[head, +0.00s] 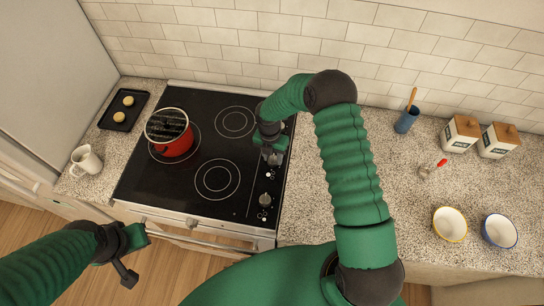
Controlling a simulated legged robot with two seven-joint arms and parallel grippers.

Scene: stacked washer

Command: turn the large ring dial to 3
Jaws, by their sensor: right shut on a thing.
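The black glass cooktop (150,190) has pale burner rings and a column of controls along its right side. My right gripper (272,158) points down at the upper part of that column and is shut on a dial there. The gripper hides most of this dial, and its setting cannot be read. Another dark dial (265,200) shows lower in the column, clear of the gripper. A large double ring (217,179) is marked at the front right of the cooktop. My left gripper (136,258) is open and empty, in front of the oven.
A red pot (174,140) stands on the left burner. A mug (86,160) and a black tray (112,117) are on the left counter. A blue cup (406,121), canisters (461,135), a red-handled tool (434,168) and bowls (450,224) are on the right counter.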

